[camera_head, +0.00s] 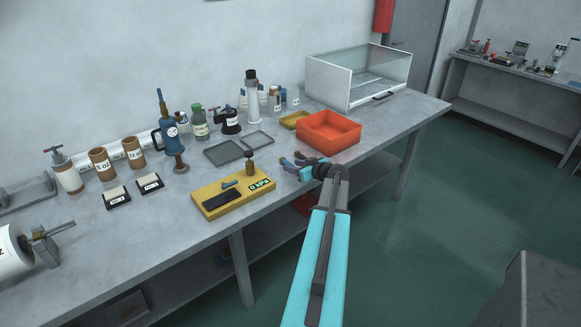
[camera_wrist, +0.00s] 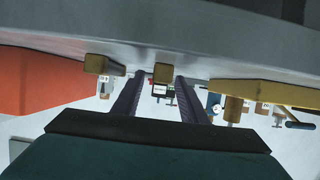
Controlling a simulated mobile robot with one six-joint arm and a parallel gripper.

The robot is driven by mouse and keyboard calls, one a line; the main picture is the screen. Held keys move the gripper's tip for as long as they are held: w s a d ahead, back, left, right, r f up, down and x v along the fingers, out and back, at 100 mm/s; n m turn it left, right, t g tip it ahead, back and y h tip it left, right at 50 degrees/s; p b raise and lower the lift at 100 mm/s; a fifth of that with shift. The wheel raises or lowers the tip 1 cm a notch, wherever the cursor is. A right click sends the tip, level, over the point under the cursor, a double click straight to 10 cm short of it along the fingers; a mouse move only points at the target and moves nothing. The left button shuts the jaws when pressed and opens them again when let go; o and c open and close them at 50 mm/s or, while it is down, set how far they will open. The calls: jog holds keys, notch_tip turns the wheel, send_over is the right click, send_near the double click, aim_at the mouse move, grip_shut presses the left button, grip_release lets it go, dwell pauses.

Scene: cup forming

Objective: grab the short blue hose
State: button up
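The short blue hose (camera_head: 230,184) lies on the yellow tray (camera_head: 205,190) on the workbench, between a dark flat pad and a small brown-and-dark upright piece. My gripper (camera_head: 293,158) is to the right of the tray, over the bench near its front edge and apart from the hose. In the wrist view my gripper (camera_wrist: 158,98) shows two dark fingers spread with nothing held between them. A small dark-blue piece beside the yellow edge at the right of that view may be the hose, but I cannot tell.
An orange bin (camera_head: 329,132) stands just behind and right of my gripper. Grey flat trays (camera_head: 223,152), bottles, and a blue pump-like tool (camera_head: 169,130) stand farther back. Two small labelled blocks (camera_head: 150,183) are left of the yellow tray. A clear-fronted case (camera_head: 358,75) is at the back right.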

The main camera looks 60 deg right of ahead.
grip_shut()
dwell(0.3)
jog(key=shift+r, duration=0.15)
jog(key=shift+r+b, duration=0.85)
jog(key=shift+r, duration=0.5)
jog(key=s+d+r+b, duration=0.1)
jog(key=s+d+b, duration=0.1)
jog(key=s, duration=0.5)
jog(key=s+d+r+b, duration=0.1)
jog(key=s+d+b, duration=0.1)
jog(key=s, duration=0.6)
jog(key=shift+s+b, duration=0.25)
jog(key=shift+b, duration=0.15)
jog(key=shift+d, duration=0.1)
